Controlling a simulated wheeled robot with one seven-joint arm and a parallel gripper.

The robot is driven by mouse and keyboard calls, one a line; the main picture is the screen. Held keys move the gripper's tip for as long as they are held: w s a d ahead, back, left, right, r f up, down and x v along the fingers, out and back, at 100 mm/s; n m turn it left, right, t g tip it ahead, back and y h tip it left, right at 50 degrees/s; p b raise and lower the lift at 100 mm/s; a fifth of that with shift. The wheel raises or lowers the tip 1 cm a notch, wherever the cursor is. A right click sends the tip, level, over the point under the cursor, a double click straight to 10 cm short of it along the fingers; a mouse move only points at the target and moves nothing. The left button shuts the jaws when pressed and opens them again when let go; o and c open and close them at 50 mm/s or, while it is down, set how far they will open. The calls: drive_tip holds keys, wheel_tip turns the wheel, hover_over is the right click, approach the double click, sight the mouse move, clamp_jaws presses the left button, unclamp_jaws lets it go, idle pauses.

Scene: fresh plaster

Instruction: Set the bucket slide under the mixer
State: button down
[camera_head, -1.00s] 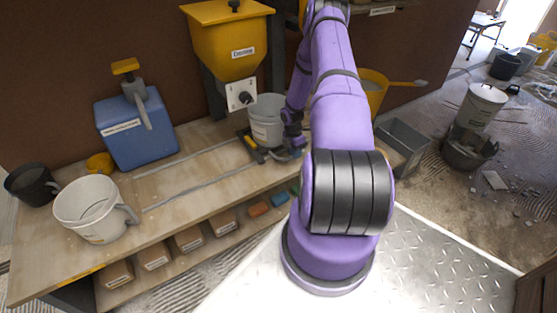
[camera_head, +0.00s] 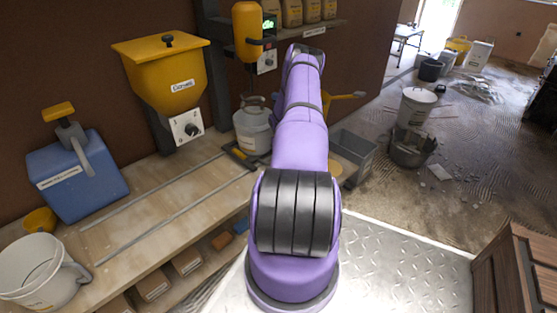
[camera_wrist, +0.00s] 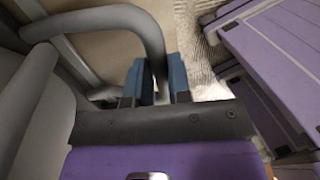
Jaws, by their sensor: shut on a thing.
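The grey bucket (camera_head: 253,132) stands on its slide (camera_head: 237,158) at the right end of the bench's rails. It appears below the yellow mixer (camera_head: 247,32), which hangs on the wall post; exact alignment is hard to judge. In the head view my arm hides my gripper. In the wrist view the blue fingers of my gripper (camera_wrist: 156,82) are shut around the lower end of a grey looped handle (camera_wrist: 110,17). The handle runs beside a large grey rounded surface at the left, which looks like the bucket's side.
The yellow hopper (camera_head: 167,75) stands left of the mixer. The blue box (camera_head: 78,180) and white jug (camera_head: 40,272) are at the bench's left. The rails (camera_head: 150,190) between are clear. A grey tub (camera_head: 353,153) sits right of my arm.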

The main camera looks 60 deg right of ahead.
drive_tip(key=shift+s+d+r, duration=0.1)
drive_tip(key=shift+d, duration=0.15)
drive_tip(key=c, duration=1.1)
unclamp_jaws()
drive_tip(key=shift+d, duration=0.1)
drive_tip(key=shift+o, duration=0.2)
drive_tip(key=shift+r, duration=0.1)
wheel_tip(320, 180, up, 10)
drive_tip(key=w, duration=0.2)
drive_tip(key=shift+d, duration=0.25)
drive_tip(key=shift+r, duration=0.1)
